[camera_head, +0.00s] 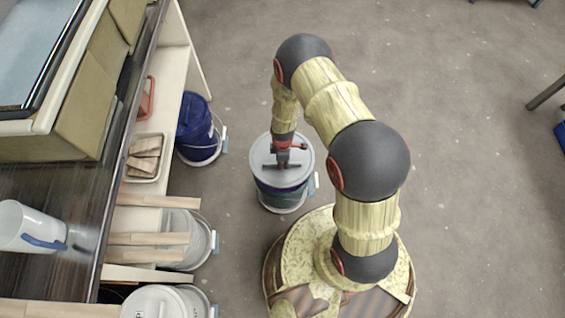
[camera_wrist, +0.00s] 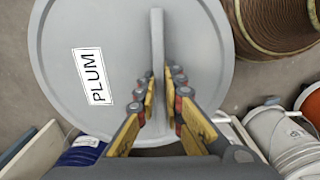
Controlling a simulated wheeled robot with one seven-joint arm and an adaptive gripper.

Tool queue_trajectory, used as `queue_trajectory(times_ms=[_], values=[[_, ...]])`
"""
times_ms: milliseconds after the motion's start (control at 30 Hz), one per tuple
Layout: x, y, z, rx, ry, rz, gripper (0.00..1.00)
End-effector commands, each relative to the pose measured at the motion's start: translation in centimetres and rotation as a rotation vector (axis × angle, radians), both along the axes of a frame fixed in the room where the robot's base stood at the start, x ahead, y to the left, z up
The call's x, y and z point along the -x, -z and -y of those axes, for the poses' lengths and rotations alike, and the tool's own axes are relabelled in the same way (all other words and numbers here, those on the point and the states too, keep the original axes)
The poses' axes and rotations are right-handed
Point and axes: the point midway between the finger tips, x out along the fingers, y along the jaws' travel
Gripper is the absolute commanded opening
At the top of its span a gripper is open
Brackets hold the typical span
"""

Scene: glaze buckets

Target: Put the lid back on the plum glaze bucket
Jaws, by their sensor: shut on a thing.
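The plum lid (camera_wrist: 92,32) is a round grey disc with a raised bar handle and a label reading PLUM. My gripper (camera_wrist: 162,78) is shut on the lid's handle. In the head view my gripper (camera_head: 283,158) points down at the middle of the lid (camera_head: 264,152). A bucket (camera_head: 282,198) with a dark band stands upright on the floor directly under the lid. The lid covers its opening, so its contents are hidden. I cannot tell whether the lid rests fully on the rim or sits slightly above it.
A dark blue bucket (camera_head: 197,146) stands left of the covered bucket, beside the shelf unit (camera_head: 174,60). Pale buckets (camera_head: 200,240) and (camera_head: 165,302) stand lower left, the last one lidded. A white jug (camera_head: 28,226) lies on the dark counter.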

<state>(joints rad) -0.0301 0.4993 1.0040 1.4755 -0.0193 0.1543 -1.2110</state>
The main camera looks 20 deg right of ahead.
Motion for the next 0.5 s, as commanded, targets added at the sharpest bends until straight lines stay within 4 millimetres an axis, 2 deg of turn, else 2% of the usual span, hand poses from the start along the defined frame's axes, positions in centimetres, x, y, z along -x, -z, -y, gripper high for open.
queue_trajectory(times_ms=[500], values=[[-0.1,3.8,0.0,0.000,0.003,0.001,0.00]])
